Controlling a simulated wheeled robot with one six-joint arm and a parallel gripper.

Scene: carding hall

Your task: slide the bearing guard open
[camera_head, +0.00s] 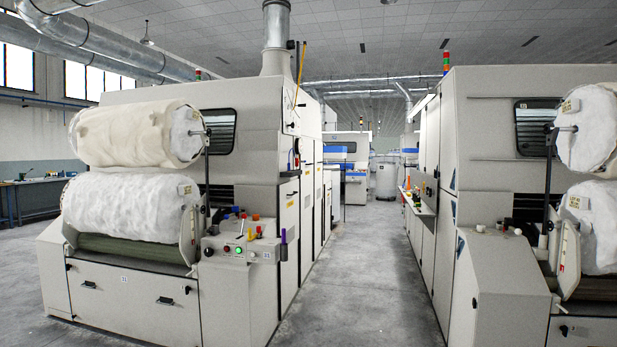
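I cannot make out a bearing guard for certain in the head view. The left carding machine (240,95) is a large off-white cabinet with a dark side window. Two white fibre rolls, an upper one (135,135) and a lower one (125,208), sit at its front above a green roller (130,247). A roll arm with a side plate (190,225) stands at the right end of the rolls. A similar right carding machine (485,90) stands across the aisle. My gripper is not in view.
A grey concrete aisle (365,260) runs clear between the machines. A control panel (240,250) with buttons and small coloured items juts out at the left machine's front corner. A shelf (417,203) with small items sticks into the aisle. A workbench (35,195) stands far left.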

